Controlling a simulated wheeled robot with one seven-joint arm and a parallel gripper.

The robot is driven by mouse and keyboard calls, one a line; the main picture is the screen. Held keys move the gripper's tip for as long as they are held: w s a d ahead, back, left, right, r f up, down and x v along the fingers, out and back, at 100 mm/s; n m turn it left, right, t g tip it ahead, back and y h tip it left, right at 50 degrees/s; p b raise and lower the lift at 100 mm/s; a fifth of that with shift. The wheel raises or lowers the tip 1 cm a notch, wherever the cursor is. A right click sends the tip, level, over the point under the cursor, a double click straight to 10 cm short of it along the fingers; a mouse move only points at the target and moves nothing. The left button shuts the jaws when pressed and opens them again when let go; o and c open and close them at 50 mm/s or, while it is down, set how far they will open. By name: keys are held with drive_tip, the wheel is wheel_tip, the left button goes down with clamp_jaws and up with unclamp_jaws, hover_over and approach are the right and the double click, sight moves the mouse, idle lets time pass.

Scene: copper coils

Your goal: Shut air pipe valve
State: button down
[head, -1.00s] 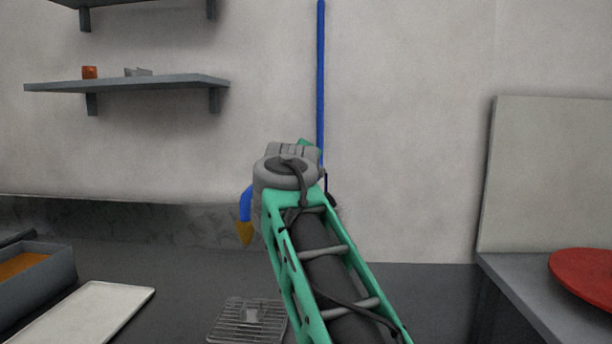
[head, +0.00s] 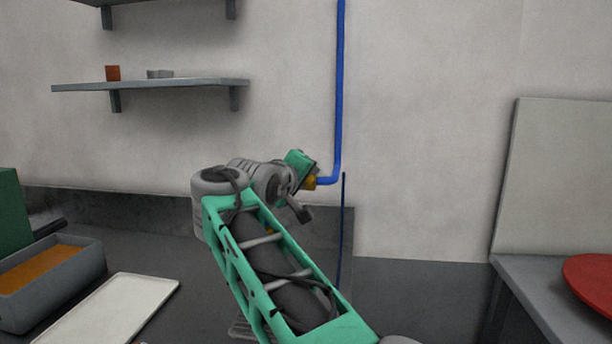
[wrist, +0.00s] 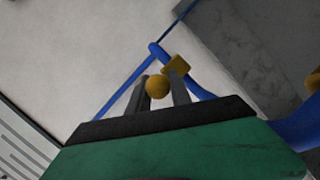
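The air pipe is blue and runs down the wall in the head view (head: 340,80), bending left at its foot. A brass valve body (head: 310,183) shows at that bend, partly covered by my gripper's green housing. In the wrist view the pipe (wrist: 202,93) carries a brass block (wrist: 176,66), and a round yellow-brass knob (wrist: 157,87) stands in front of it. My gripper (wrist: 160,84) has its two grey fingers apart, with the knob between their tips. Whether they touch it cannot be told. In the head view the fingers are hidden.
A dark counter (head: 400,290) runs below. A grey bin with orange contents (head: 85,275) and a white tray (head: 110,310) are at the left. A wall shelf (head: 160,84) is at upper left. A red round object (head: 590,285) lies on the right table.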

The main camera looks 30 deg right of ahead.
drive_tip(key=c, duration=1.5)
unclamp_jaws()
drive_tip(key=shift+d+f, duration=0.2)
drive_tip(key=shift+d, duration=0.05)
drive_tip(key=shift+a+r, duration=0.1)
drive_tip(key=shift+s+a, duration=0.1)
drive_tip(key=shift+a, duration=0.05)
drive_tip(key=v, duration=0.7)
drive_tip(key=shift+s+a+r+p, duration=0.1)
drive_tip(key=shift+s+a+p, duration=0.05)
drive_tip(key=shift+p, duration=0.2)
